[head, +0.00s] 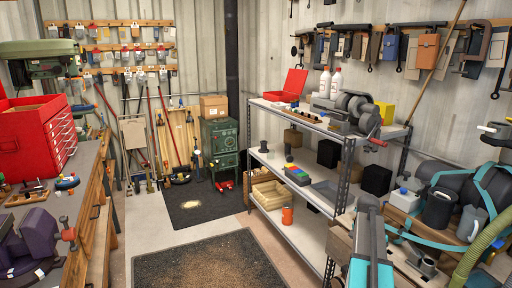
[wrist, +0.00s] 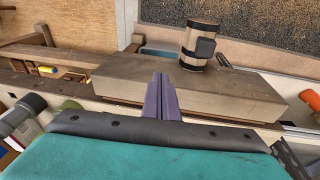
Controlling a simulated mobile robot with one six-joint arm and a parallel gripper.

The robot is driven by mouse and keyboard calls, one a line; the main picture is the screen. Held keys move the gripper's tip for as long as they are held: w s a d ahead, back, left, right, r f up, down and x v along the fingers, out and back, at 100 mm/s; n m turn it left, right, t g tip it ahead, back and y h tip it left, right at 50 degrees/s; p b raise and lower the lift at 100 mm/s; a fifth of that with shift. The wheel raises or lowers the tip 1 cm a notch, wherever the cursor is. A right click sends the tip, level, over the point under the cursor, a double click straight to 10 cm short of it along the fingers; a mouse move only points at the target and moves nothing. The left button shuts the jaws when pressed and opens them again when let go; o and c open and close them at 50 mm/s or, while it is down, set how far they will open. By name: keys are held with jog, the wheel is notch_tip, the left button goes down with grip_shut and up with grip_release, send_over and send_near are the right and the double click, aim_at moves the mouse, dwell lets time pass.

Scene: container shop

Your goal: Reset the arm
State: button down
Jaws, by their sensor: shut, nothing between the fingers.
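My gripper (wrist: 161,95) shows in the wrist view as two purple fingers pressed together, with nothing between them. It points over a long grey-brown block (wrist: 215,95), and I cannot tell how far above it. A cylinder with dark bands (wrist: 199,45) stands just beyond the fingertips, apart from them as far as I can see. In the head view my arm, grey with a teal part, rises from the bottom edge right of centre. The fingers cannot be made out there.
A metal shelf unit (head: 342,140) stands close to my arm, holding an orange container (head: 287,215) low down. Right of the arm is a cluttered bench with a dark mug (head: 438,208). A workbench with a red toolbox (head: 35,130) is left.

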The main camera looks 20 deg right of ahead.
jog(key=w+a+f+n, duration=0.3)
jog(key=w+a+f, duration=0.1)
jog(key=a, duration=0.4)
jog(key=w+a+f+n, duration=0.2)
jog(key=w+a+f, duration=0.1)
jog(key=a, duration=0.5)
jog(key=s+a+f+n+y, duration=0.1)
jog(key=a+f+n, duration=0.3)
jog(key=a, duration=0.8)
jog(key=s+a+f+n+t, duration=0.1)
jog(key=a+f+n, duration=0.35)
jog(key=a, duration=0.75)
jog(key=s+a+f+n+y, duration=0.1)
jog(key=a+f+n, duration=0.3)
jog(key=a, duration=0.9)
jog(key=s+f+g, duration=0.2)
jog(key=s+f, duration=0.7)
jog(key=s, duration=0.3)
jog(key=s+f+g, duration=0.3)
jog(key=s+f, duration=0.6)
jog(key=s, duration=0.4)
jog(key=shift+s+d+f+g, duration=0.15)
jog(key=shift+s+d+g, duration=0.05)
jog(key=shift+d+g, duration=0.1)
